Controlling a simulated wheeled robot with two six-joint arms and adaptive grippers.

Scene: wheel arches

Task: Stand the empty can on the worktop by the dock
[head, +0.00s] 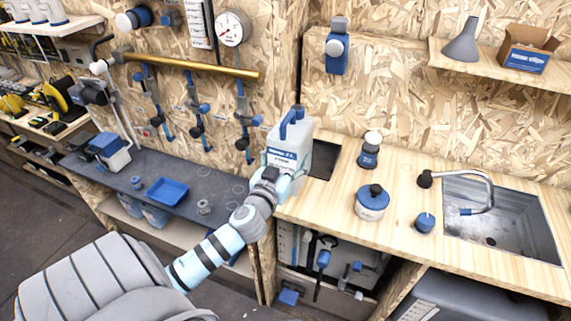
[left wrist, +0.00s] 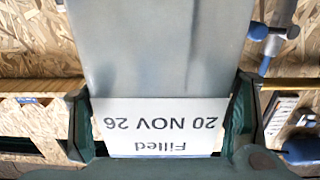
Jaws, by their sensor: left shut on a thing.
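A pale jerry can (head: 297,130) with a blue handle and a blue-edged label stands upright at the left end of the wooden worktop (head: 395,210). My left gripper (head: 278,180) is shut on its near side. In the left wrist view the grey can wall (left wrist: 160,50) fills the middle, with a white label reading "Filled 20 NOV 26" upside down. The gripper's dark fingers (left wrist: 160,115) press on both sides. A dark rectangular recess (head: 322,162) lies just right of the can, partly hidden by it. I cannot tell whether the can's base touches the worktop. My right gripper is not in view.
The sink (head: 500,228) and tap are farther right. A lower dark bench (head: 230,197) with a blue tray (head: 168,191) lies to the left.

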